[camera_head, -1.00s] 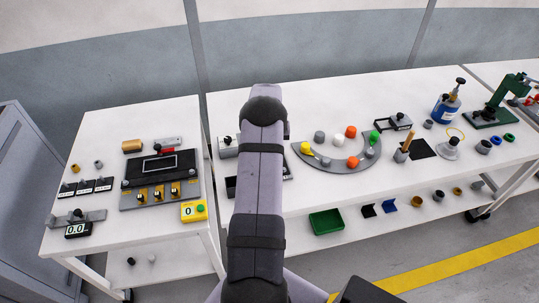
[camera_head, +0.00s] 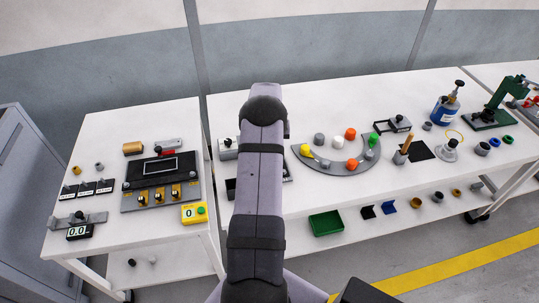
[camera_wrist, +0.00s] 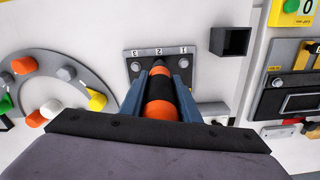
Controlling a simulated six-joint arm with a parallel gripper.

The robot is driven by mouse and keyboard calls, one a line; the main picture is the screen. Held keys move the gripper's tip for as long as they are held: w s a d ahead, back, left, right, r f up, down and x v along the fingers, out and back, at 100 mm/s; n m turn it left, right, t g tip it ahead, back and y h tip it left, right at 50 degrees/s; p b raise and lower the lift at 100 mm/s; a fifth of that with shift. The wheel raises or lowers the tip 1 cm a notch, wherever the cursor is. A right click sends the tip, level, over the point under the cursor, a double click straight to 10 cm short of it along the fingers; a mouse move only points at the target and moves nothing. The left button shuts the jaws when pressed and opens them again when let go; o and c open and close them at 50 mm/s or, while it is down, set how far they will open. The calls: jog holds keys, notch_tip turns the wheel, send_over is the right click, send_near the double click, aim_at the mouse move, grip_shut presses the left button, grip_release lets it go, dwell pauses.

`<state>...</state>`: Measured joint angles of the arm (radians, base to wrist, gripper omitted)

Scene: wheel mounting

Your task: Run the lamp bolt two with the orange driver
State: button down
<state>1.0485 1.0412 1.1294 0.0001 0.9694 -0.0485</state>
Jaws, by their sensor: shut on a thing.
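My gripper (camera_wrist: 159,82) is shut on the orange driver (camera_wrist: 160,110), which has an orange and black handle between my two blue fingers. The driver points away from the wrist camera, towards a grey plate (camera_wrist: 170,53) marked 3, 2, 1 from left to right. A bolt head (camera_wrist: 135,66) shows under the 3 and another bolt head (camera_wrist: 181,62) under the 1. The driver's front end covers the spot under the 2, so bolt two is hidden and I cannot tell whether the tip touches it. In the head view my arm hides the gripper and driver.
A dark square box (camera_wrist: 231,41) stands right of the plate. A curved grey tray (camera_head: 318,162) with coloured knobs lies to the left in the wrist view. A panel (camera_head: 160,192) and a yellow counter box (camera_head: 194,213) are on the left table in the head view.

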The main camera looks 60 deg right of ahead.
jog(key=shift+r, duration=0.2)
jog(key=shift+r+p, duration=1.6)
jog(key=shift+r, duration=0.85)
jog(key=shift+w+d, duration=0.1)
jog(key=shift+d, duration=0.05)
jog(key=s+a+f, duration=0.3)
jog(key=a+f, duration=0.3)
jog(key=a, duration=0.3)
jog(key=w+a+r+n, duration=0.3)
jog(key=w+a, duration=0.1)
jog(key=a, duration=0.9)
jog(key=w+a+r+n, duration=0.4)
jog(key=a, duration=0.8)
jog(key=w+a+r+n, duration=0.3)
jog(key=w+a+n, duration=0.1)
jog(key=a, duration=0.9)
jog(key=shift+w+a+r, duration=0.15)
jog(key=shift+a+r, duration=0.15)
jog(key=shift+r, duration=0.05)
